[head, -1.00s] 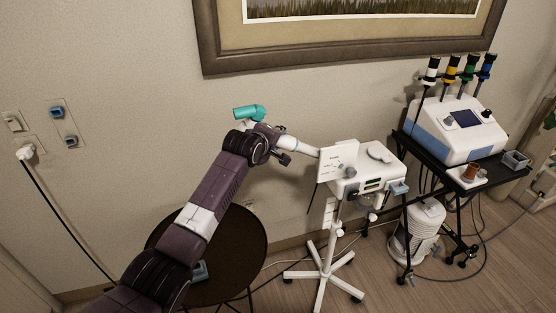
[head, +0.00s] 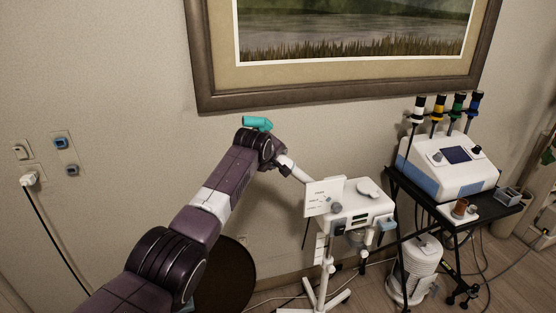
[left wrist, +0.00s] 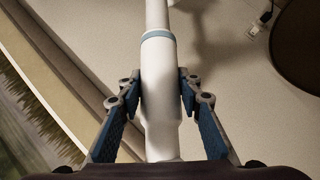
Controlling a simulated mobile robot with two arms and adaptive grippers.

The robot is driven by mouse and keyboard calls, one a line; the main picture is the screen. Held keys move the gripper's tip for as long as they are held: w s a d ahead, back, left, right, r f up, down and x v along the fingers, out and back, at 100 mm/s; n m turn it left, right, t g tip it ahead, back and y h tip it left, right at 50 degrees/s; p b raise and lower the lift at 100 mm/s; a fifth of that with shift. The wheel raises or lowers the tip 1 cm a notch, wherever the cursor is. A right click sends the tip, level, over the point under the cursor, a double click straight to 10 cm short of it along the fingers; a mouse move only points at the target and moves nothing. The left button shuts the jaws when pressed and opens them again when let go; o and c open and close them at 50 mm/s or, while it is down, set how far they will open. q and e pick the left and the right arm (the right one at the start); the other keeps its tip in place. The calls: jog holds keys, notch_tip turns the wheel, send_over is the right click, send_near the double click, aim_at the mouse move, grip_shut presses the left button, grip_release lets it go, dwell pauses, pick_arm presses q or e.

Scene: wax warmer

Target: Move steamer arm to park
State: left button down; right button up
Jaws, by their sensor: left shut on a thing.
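The facial steamer (head: 362,208) is a white box with a display on a white wheeled stand, right of centre in the head view. Its white steamer arm (head: 296,171) slopes up to the left from the box. A teal nozzle (head: 257,123) sits at the upper end, partly behind my left wrist. My left gripper (head: 276,153) is at the upper part of this arm, its fingers mostly hidden. In the left wrist view, my left gripper (left wrist: 160,92) is shut on the white tube (left wrist: 160,105), below a pale blue ring (left wrist: 158,35). My right gripper is out of view.
A framed picture (head: 290,98) hangs on the wall just above the nozzle. A black cart (head: 425,198) with a blue-white machine (head: 450,165) stands at the right. A dark round table (head: 228,280) is below my left arm. Open wall lies to the left.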

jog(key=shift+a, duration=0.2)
pick_arm(q)
jog(key=c, duration=1.4)
grip_release()
jog(key=shift+w, duration=0.1)
jog(key=shift+o, duration=0.2)
jog(key=v, duration=1.2)
